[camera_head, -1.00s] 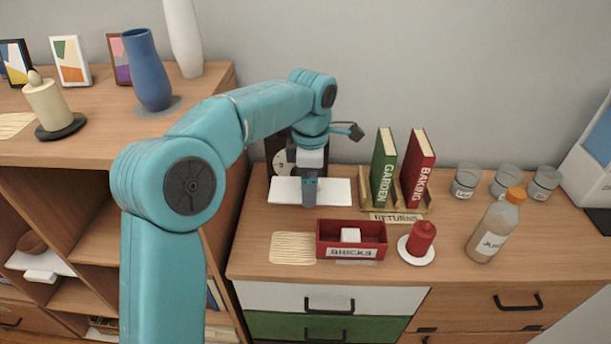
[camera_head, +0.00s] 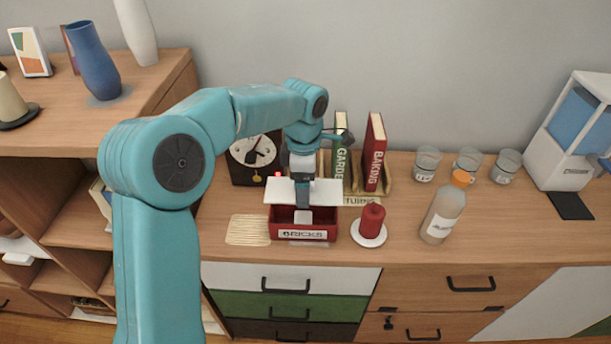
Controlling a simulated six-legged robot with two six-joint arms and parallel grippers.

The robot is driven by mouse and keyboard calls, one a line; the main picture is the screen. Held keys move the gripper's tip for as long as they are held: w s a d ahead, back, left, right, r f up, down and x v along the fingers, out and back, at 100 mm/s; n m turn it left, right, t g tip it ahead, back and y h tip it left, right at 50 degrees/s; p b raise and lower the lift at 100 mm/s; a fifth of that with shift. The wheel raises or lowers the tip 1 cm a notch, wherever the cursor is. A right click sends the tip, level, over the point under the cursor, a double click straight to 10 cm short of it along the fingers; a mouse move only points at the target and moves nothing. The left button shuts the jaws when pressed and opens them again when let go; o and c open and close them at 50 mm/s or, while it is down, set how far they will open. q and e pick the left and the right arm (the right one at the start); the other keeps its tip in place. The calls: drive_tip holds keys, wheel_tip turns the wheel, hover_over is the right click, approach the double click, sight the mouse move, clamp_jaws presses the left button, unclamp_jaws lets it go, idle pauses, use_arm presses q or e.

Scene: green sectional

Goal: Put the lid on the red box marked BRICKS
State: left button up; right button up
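The red box (camera_head: 300,234) marked BRICKS stands open at the front on the cabinet top, with a white block (camera_head: 303,217) inside. A flat white lid (camera_head: 328,191) hangs above the box's back part, roughly level. My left gripper (camera_head: 302,203) reaches down at the lid's middle and appears shut on it; the exact grip point is partly hidden by the gripper itself. The box's back wall is hidden behind the lid. My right gripper is not in view.
A red candle on a white dish (camera_head: 371,240) stands close right of the box. A bottle (camera_head: 444,208) and several jars are further right. A woven mat (camera_head: 248,230) lies left. Books (camera_head: 373,153) and a clock (camera_head: 255,156) stand behind.

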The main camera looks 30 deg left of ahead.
use_arm(q)
drive_tip(key=shift+d, duration=0.15)
drive_tip(key=shift+f, duration=0.15)
drive_tip(key=shift+s+a+f+b, duration=0.1)
drive_tip(key=shift+a+f+b, duration=0.15)
drive_tip(key=shift+f+b, duration=0.3)
wheel_tip(320, 180, down, 4)
drive_tip(key=b, duration=0.3)
drive_tip(key=shift+f, duration=0.25)
drive_tip(key=shift+d+f+b, duration=0.1)
drive_tip(key=shift+f+b, duration=0.25)
drive_tip(key=shift+b, duration=0.05)
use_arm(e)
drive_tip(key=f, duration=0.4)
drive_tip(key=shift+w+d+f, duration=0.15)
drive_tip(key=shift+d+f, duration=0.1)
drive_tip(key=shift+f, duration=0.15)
use_arm(q)
drive_tip(key=shift+f+b, duration=0.35)
drive_tip(key=shift+f, duration=0.25)
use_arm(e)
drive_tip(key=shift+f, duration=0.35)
use_arm(q)
drive_tip(key=o, duration=0.9)
drive_tip(key=shift+c, duration=0.2)
